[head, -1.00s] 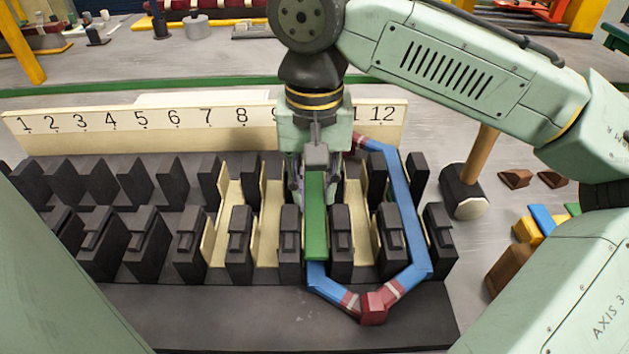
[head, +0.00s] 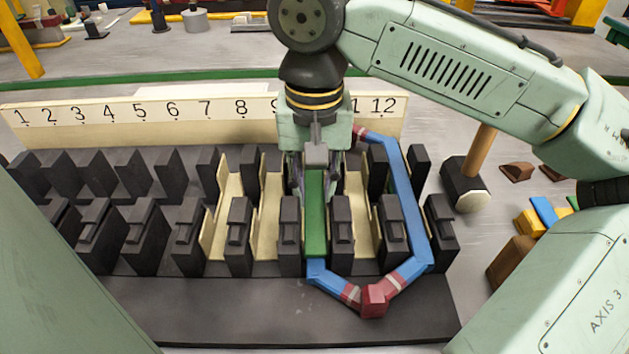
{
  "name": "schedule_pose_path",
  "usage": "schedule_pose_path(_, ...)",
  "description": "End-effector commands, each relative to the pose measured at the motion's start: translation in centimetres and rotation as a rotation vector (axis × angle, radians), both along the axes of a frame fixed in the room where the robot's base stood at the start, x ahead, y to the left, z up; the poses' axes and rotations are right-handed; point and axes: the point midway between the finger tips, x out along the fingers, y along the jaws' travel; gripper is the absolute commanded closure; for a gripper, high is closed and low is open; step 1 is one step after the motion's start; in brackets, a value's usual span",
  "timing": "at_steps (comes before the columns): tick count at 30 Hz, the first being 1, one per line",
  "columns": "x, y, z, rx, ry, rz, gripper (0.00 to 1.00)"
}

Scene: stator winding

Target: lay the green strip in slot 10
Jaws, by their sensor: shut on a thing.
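The green strip (head: 315,225) runs lengthwise along the slot behind my gripper's line, between two dark teeth, above the blue coil side. This slot lines up with the place of number 10, whose label my gripper hides. My gripper (head: 317,178) points down and is shut on the far part of the strip; its fingertips are partly hidden by teeth. The near end of the strip sits between the front teeth, close over the blue coil (head: 405,195). Whether the strip touches the coil or the slot bottom cannot be told.
The dark stator block (head: 270,305) has rows of teeth on both sides of my gripper. Cream liners (head: 228,205) line several slots. The coil's red-and-blue end bends out in front. A mallet (head: 466,185) and coloured blocks (head: 541,212) lie to the right.

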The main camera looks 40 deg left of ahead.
Motion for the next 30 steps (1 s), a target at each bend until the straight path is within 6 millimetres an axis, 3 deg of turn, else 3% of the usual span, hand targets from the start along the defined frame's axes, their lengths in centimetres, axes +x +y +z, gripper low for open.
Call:
schedule_pose_path(29, 0.0, 0.0, -0.89, 0.0, 0.0, 0.0, 1.0)
schedule_pose_path(30, 0.0, 0.0, -0.89, 0.0, 0.0, 0.0, 0.73)
